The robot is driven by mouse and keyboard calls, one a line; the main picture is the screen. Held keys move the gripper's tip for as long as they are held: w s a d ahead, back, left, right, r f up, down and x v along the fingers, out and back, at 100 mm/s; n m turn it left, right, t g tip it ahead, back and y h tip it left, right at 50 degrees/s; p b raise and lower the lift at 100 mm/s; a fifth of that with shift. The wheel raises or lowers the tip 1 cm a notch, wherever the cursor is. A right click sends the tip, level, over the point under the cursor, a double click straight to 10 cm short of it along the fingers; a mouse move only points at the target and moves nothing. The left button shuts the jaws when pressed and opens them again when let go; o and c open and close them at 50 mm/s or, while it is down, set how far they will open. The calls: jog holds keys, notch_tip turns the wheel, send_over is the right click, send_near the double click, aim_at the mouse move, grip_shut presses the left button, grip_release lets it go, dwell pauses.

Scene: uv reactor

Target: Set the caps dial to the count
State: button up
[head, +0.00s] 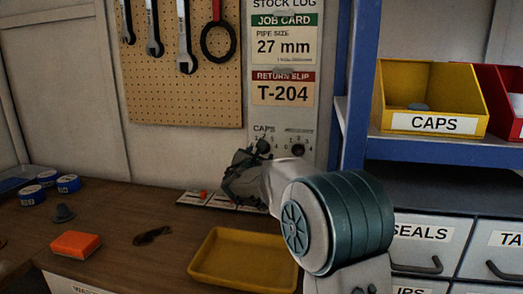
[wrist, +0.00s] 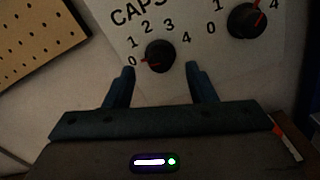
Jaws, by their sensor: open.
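The caps dial (wrist: 160,57) is a black round knob on a pale panel under the word CAPS, with the numbers 0 to 4 around it. Its red pointer aims left, at 0. My gripper (wrist: 160,70) is open, with one finger on each side of the dial's lower part; I cannot tell whether they touch it. In the head view my gripper (head: 254,160) is at the panel and partly hides the dial (head: 263,146). The yellow CAPS bin (head: 433,123) stands on the blue shelf at right, with one grey cap (head: 418,106) visible inside; its front wall hides the rest.
A second dial (wrist: 247,20) with a red pointer sits right of the caps dial. Below are a yellow tray (head: 243,260), an orange block (head: 75,245) and several blue rolls (head: 68,184) on the wooden bench. A pegboard (head: 180,85) with wrenches hangs left of the panel.

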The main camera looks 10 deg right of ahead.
jog(key=shift+x, duration=1.8)
jog(key=c, duration=1)
